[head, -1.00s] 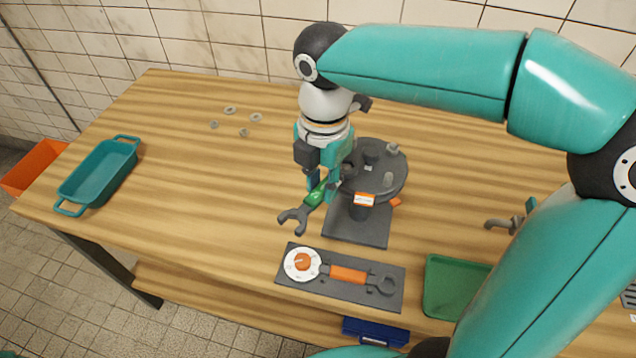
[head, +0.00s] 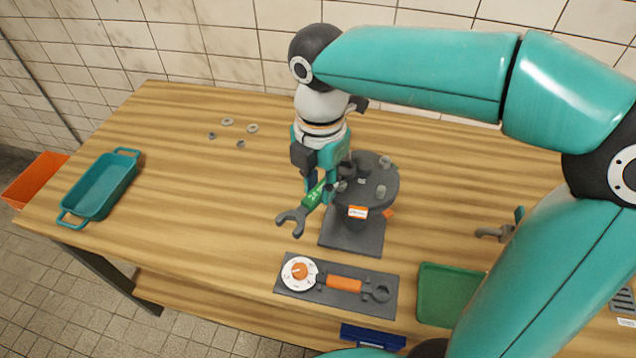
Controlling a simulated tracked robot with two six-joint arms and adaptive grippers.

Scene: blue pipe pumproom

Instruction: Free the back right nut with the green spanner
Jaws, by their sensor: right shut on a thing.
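My right gripper (head: 318,190) is shut on the green spanner (head: 314,195) at the left side of the dark round flange (head: 372,205). The spanner's grey open jaw (head: 291,221) points to the front left, clear of the table stand. Its other end runs toward the flange's left edge and is partly hidden by the gripper; I cannot tell whether it touches a nut there. The back right nut (head: 385,162) sits at the flange's far right rim, apart from the spanner. Another nut (head: 381,191) is at the front right. My left gripper is not in view.
A dial and orange-handled wrench (head: 343,284) lie on a dark board in front. A teal tray (head: 101,188) is at the left, a green tray (head: 445,295) at the front right. Several loose rings (head: 252,128) lie at the back left. A grey-handled tool (head: 492,233) is at right.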

